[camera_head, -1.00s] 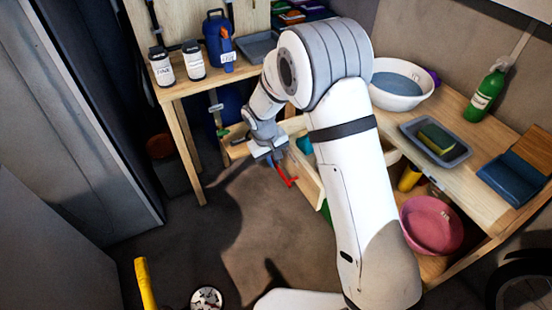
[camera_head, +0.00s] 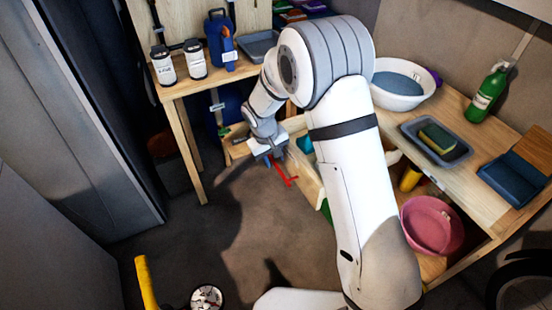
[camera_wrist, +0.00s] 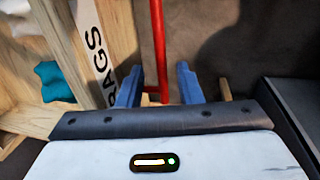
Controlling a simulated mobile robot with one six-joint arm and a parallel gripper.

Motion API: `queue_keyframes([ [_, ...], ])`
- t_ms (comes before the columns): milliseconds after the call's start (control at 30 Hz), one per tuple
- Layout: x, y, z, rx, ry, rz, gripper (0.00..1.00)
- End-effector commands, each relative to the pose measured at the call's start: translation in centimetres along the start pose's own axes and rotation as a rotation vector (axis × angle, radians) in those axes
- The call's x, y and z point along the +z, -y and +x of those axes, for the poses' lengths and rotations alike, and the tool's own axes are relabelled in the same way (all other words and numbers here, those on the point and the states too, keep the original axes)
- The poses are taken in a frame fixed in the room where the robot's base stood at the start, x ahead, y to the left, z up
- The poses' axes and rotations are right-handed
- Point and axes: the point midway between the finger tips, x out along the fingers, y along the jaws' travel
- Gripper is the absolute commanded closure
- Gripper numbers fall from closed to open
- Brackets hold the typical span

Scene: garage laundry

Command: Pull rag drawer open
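The rag drawer (camera_head: 307,181) stands pulled out from under the bench, its front lettered RAGS (camera_wrist: 97,45) in the wrist view. A teal cloth (camera_wrist: 52,82) lies inside it; it also shows in the head view (camera_head: 305,144). A red bar handle (camera_wrist: 157,30) is fixed on the drawer front. My gripper (camera_wrist: 159,70) is at the handle, its two blue fingers apart on either side of the bar. Gaps show between the bar and both fingers. In the head view my gripper (camera_head: 270,157) is beside the handle (camera_head: 284,172); my arm hides part of the drawer.
The bench (camera_head: 455,190) holds a white basin (camera_head: 402,100), a grey tray (camera_head: 408,130) with a sponge and a green bottle (camera_head: 487,95). A pink bowl (camera_head: 432,222) sits below. A yellow post (camera_head: 145,285) stands at front left. The floor before the drawer is clear.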

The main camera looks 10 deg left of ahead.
Motion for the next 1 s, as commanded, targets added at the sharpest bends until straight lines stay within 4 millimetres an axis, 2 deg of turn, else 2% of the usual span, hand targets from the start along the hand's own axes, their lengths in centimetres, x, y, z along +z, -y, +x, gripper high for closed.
queue_keyframes([
  [200,-0.1,0.0,-3.9,0.000,-0.004,0.000,0.67],
  [400,-0.1,-0.1,-6.5,0.000,-0.002,0.000,0.67],
  [533,-0.1,-0.1,-7.1,-0.001,-0.001,0.000,0.67],
  [1000,0.0,-0.2,-7.2,-0.001,0.000,0.002,0.67],
])
